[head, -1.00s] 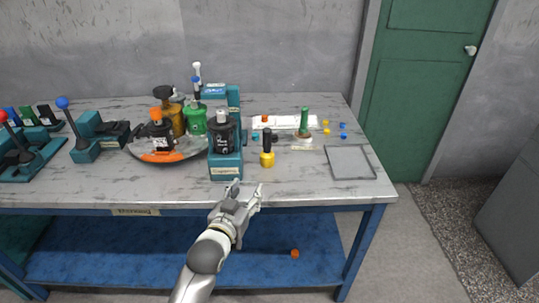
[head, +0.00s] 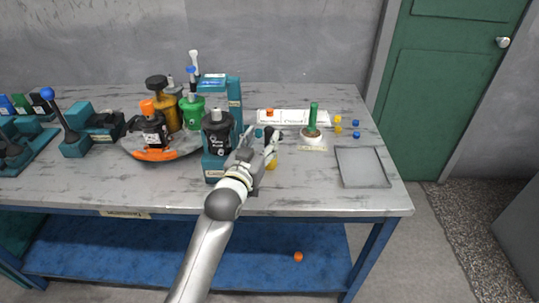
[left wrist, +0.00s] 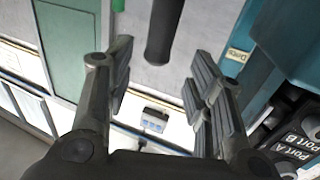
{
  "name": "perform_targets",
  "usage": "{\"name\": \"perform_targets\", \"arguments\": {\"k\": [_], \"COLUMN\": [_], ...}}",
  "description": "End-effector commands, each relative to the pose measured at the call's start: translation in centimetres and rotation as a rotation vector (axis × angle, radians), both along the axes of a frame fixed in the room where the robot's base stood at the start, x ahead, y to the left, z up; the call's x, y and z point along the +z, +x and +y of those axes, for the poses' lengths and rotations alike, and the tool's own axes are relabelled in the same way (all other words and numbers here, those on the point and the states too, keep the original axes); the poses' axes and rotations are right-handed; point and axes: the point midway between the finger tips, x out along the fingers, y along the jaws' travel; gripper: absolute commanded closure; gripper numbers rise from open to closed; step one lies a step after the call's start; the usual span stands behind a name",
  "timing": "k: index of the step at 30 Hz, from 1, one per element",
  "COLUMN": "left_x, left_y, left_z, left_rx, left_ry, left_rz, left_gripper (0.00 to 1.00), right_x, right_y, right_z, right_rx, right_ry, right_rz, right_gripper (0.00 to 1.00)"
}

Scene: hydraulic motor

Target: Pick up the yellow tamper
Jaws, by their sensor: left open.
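The yellow tamper stands on the table, mostly hidden behind my left gripper in the head view; a bit of its yellow base (head: 271,165) shows. In the left wrist view a black handle (left wrist: 163,30), seemingly the tamper's, comes down from the top edge between the lines of my two fingers. My left gripper (head: 262,136) is open, its fingers spread and pointing away over the table. In the left wrist view the space between the fingers (left wrist: 160,90) looks empty. I cannot tell how far the handle is from the fingers. My right gripper is not in view.
A teal stand with a black motor (head: 216,132) is close left of my gripper. A green-handled tool (head: 313,118) on a white base stands to the right, near small yellow and blue pieces. A grey tray (head: 362,168) lies at the right table edge.

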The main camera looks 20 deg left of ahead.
Motion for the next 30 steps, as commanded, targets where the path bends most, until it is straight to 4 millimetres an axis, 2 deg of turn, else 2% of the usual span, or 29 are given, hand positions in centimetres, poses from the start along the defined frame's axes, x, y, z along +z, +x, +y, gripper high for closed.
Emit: {"name": "perform_targets", "arguments": {"k": [6, 9, 15, 23, 30], "left_x": [-0.3, -0.5, -0.5, -0.5, -0.5], "left_y": [2.1, 3.3, 5.0, 5.2, 5.2], "left_z": [-0.3, -0.5, -0.5, -0.5, -0.5], "left_rx": [0.0, 0.0, 0.0, 0.0, 0.0], "left_ry": [0.0, 0.001, 0.001, 0.0, 0.0], "left_rz": [0.001, 0.001, 0.0, 0.0, 0.001], "left_gripper": [0.51, 0.51, 0.51, 0.51, 0.81], "right_x": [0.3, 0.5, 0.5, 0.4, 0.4], "right_y": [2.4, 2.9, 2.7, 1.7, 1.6], "right_z": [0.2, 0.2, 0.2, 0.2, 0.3], "right_rx": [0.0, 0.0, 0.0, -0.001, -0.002], "right_ry": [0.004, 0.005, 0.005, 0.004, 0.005], "right_rz": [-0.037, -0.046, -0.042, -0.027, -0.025], "right_gripper": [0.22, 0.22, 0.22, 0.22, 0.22]}}
